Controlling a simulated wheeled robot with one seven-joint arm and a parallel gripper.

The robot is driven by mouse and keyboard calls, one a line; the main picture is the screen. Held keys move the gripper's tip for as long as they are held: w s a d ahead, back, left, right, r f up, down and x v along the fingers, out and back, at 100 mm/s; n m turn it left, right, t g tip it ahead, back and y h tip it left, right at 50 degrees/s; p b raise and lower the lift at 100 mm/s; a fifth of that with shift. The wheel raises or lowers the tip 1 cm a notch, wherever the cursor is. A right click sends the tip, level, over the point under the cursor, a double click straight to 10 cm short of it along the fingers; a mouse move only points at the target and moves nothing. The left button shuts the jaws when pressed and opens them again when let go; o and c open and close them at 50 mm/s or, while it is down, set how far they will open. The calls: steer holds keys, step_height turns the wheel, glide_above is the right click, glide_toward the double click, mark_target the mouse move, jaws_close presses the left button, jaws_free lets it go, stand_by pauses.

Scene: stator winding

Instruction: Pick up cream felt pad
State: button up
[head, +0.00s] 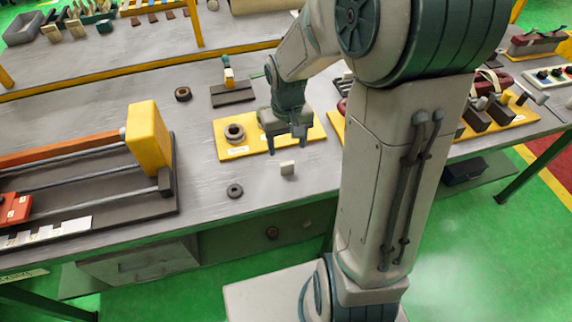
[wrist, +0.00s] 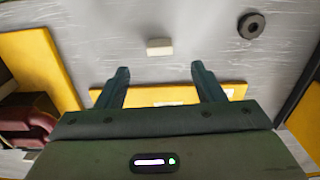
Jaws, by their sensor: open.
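The cream felt pad (head: 287,168) is a small pale block lying on the grey bench top, in front of the yellow board. In the wrist view the pad (wrist: 159,47) lies beyond the fingertips, roughly centred between them. My gripper (head: 287,148) is above the front edge of the yellow board, a little behind and above the pad, and apart from it. In the wrist view my gripper (wrist: 160,70) has its two fingers spread wide with nothing between them.
A dark ring (head: 235,190) lies on the bench left of the pad. The yellow board (head: 228,127) carries another ring (head: 235,133). A winding fixture with a yellow block (head: 148,138) stands further left. Bare bench surrounds the pad.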

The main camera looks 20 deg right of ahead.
mark_target(287, 163)
steer(key=shift+w+f+p, duration=0.1)
steer(key=shift+f+p, duration=0.3)
steer(key=shift+f, duration=4.3)
steer(key=c, duration=1.1)
